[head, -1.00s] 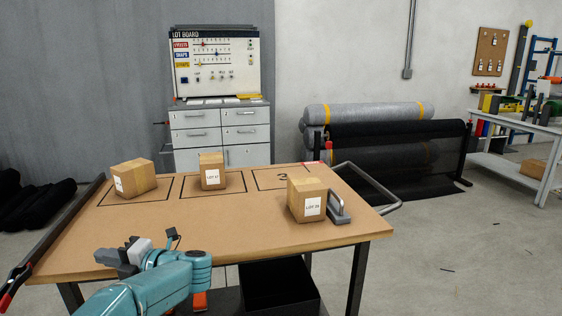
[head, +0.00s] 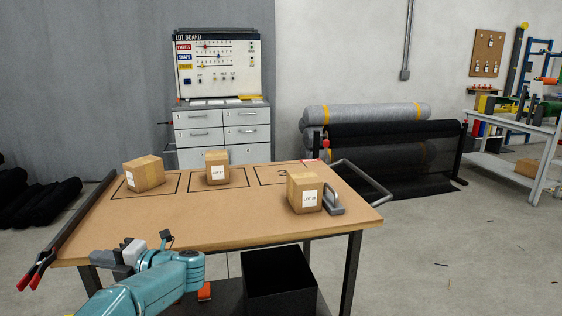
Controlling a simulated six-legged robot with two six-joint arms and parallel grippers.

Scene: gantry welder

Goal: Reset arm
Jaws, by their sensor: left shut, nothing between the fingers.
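My left arm is teal and comes in from the bottom left. My left gripper (head: 118,256) is grey, shut and empty, over the near left edge of the table (head: 215,225). Three cardboard boxes stand on the table. The left box (head: 150,172) is in the left marked rectangle, and the middle box (head: 217,170) is in the middle one. The right box (head: 304,193) stands in front of the third rectangle, beside a grey handle-shaped piece (head: 333,202). My left gripper is well apart from all the boxes. My right gripper is not in view.
The lot board (head: 218,62) stands on a grey drawer cabinet (head: 222,130) against the wall. A black bin (head: 279,280) sits under the table's front. Fabric rolls (head: 370,113) are behind to the right. A workbench (head: 520,123) stands far right. Open floor lies to the right.

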